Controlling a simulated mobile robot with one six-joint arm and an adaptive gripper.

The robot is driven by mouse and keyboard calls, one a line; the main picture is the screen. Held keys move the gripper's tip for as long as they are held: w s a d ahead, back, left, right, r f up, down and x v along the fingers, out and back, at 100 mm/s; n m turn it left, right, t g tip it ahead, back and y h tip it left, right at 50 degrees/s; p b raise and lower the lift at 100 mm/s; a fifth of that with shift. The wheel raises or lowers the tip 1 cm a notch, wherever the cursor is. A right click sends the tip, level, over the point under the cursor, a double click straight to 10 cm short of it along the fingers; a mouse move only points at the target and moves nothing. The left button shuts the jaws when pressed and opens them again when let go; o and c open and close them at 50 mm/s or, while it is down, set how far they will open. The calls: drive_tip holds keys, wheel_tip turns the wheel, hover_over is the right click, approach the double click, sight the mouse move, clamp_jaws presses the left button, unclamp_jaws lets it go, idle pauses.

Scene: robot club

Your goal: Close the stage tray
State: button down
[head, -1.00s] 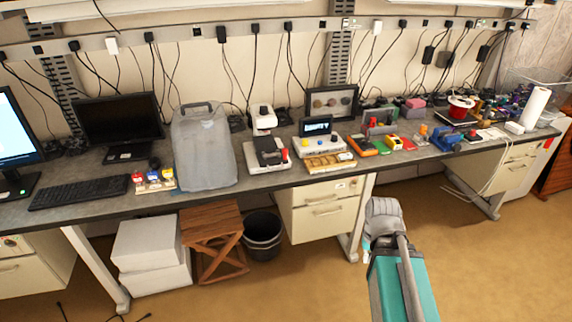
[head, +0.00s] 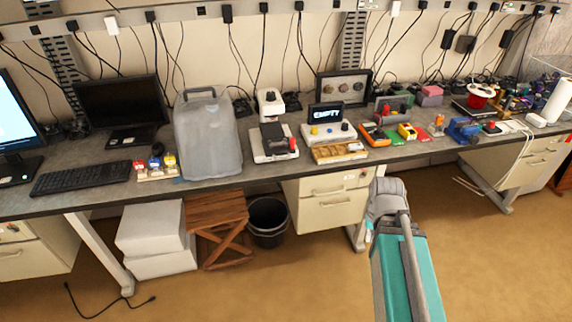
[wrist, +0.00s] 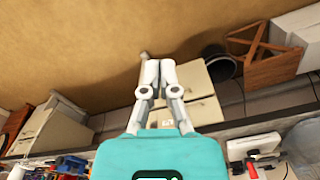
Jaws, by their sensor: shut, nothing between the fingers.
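I cannot tell for sure which part is the stage tray. A white device with a black flat part and a red knob (head: 272,142) stands on the bench near its front edge; a white upright unit (head: 270,102) stands behind it. To its right, a white box with a small screen (head: 326,114) reads "EMPTY". The white device also shows in the wrist view (wrist: 255,150), at lower right. My gripper (wrist: 160,66) is shut and empty, over the floor in front of the bench drawers, apart from the devices. Its fingertips are not clear in the head view.
A translucent grey container (head: 208,135) stands left of the device. A wooden block tray (head: 340,152) lies at its right front. Under the bench (head: 100,200) are a wooden stool (head: 217,210), a black bucket (head: 268,220) and drawers (head: 328,200). The floor in front is mostly clear.

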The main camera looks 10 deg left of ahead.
drive_tip(key=shift+f, duration=0.1)
drive_tip(key=w+a+f+m+t+b, duration=0.4)
drive_tip(key=w+a+t+b, duration=0.1)
drive_tip(key=w+b, duration=0.3)
drive_tip(key=w+a+f+m+t+b, duration=0.4)
drive_tip(key=w+a+t+b, duration=0.1)
drive_tip(key=w+b, duration=0.25)
drive_tip(key=w+a+r+m+t+y+b, duration=0.1)
drive_tip(key=a+m+t+y+b, duration=0.1)
drive_tip(key=a+b, duration=0.4)
drive_tip(key=w+a+r+m+t+y+b, duration=0.1)
drive_tip(key=w+a+m+t+y+b, duration=0.1)
drive_tip(key=a+t+y+b, duration=0.3)
drive_tip(key=a+m+t, duration=0.1)
drive_tip(key=a, duration=0.2)
drive_tip(key=shift+w+a+r+m+t+b, duration=0.2)
drive_tip(key=shift+w+r+m+t+b, duration=0.1)
drive_tip(key=shift+r+b, duration=0.1)
